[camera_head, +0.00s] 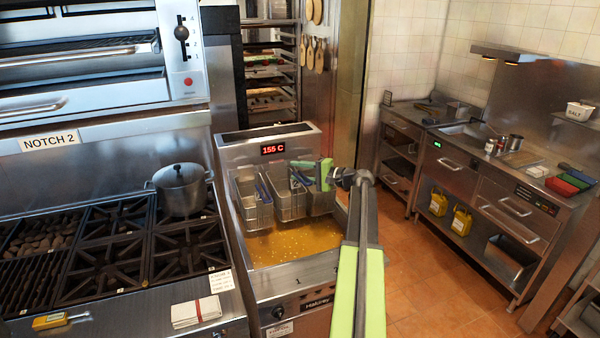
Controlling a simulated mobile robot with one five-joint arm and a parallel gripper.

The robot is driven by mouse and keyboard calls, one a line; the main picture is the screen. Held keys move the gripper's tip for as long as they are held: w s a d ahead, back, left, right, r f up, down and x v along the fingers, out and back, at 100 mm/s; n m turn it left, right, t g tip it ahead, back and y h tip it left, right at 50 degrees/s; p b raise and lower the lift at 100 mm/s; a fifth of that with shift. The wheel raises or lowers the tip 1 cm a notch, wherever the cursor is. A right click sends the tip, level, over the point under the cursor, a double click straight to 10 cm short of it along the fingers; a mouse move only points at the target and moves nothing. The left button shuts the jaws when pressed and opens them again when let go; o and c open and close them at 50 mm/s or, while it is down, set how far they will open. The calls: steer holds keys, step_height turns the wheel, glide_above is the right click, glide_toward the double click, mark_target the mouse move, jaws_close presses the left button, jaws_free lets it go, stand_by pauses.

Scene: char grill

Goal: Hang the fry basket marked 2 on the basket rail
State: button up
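Three wire fry baskets show side by side at the back of the fryer: a left one (251,208), a middle one (288,204) and a right one (320,204). They sit above the golden oil (290,243). Blue handles show on the left and middle baskets. The basket rail at the fryer's back wall is mostly hidden by the baskets. My gripper (314,172), with green fingers, is at the top of the middle and right baskets. I cannot tell whether it grips a handle.
The fryer display (286,145) reads 155 C. A stove with a lidded pot (181,189) stands left, with a folded cloth (196,312) at its front edge. A steel counter (500,170) stands right. The tiled floor (430,285) between is clear.

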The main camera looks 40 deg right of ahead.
steer(key=r+p, duration=0.1)
steer(key=s+r+p, duration=0.1)
steer(key=r, duration=0.1)
steer(key=r+p, duration=0.1)
steer(key=shift+s+d+r, duration=0.2)
steer(key=shift+s+d, duration=0.05)
steer(key=s+d+r+p, duration=0.4)
steer(key=s+r+p, duration=0.1)
steer(key=s, duration=0.4)
steer(key=shift+s, duration=0.2)
steer(key=shift+r, duration=0.1)
